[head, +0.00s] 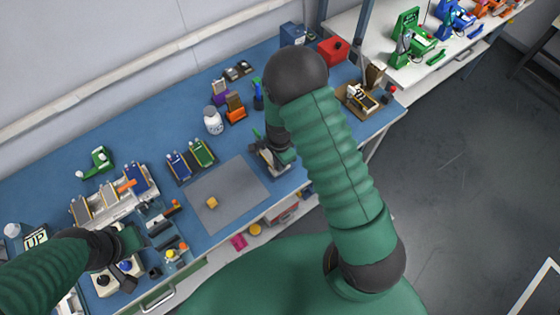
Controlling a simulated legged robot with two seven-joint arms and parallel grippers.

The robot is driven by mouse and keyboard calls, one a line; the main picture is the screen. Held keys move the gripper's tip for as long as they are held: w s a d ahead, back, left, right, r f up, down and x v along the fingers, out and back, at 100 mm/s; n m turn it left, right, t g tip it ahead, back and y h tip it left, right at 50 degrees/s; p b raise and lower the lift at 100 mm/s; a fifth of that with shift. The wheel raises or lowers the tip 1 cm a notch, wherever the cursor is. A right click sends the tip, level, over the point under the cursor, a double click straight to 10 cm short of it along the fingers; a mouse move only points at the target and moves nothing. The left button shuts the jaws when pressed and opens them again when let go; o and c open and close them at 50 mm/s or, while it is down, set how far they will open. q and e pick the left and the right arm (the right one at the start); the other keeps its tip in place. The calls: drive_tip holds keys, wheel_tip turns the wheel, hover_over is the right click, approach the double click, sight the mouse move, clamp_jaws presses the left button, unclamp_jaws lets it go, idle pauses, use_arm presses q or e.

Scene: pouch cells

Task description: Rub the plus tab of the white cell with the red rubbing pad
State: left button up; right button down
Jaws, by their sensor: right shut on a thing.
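My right gripper (272,163) is low over the table at the right edge of the grey mat. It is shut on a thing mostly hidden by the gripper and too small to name. My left gripper (128,262) is low at the table's front left, by a white unit with dark knobs; its jaws are too unclear to read.
A pale rack (108,203) with several slabs stands left. A white bottle (213,122) and small coloured holders stand behind. A red box (333,50) is at the back right.

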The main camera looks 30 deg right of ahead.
drive_tip(key=shift+d+f, duration=0.1)
drive_tip(key=shift+d, duration=0.6)
drive_tip(key=shift+a, duration=0.8)
drive_tip(key=shift+d, duration=0.75)
drive_tip(key=shift+a+p, duration=0.45)
drive_tip(key=shift+a, duration=0.3)
drive_tip(key=shift+d, duration=0.8)
wheel_tip(320, 180, up, 7)
drive_tip(key=p, duration=0.6)
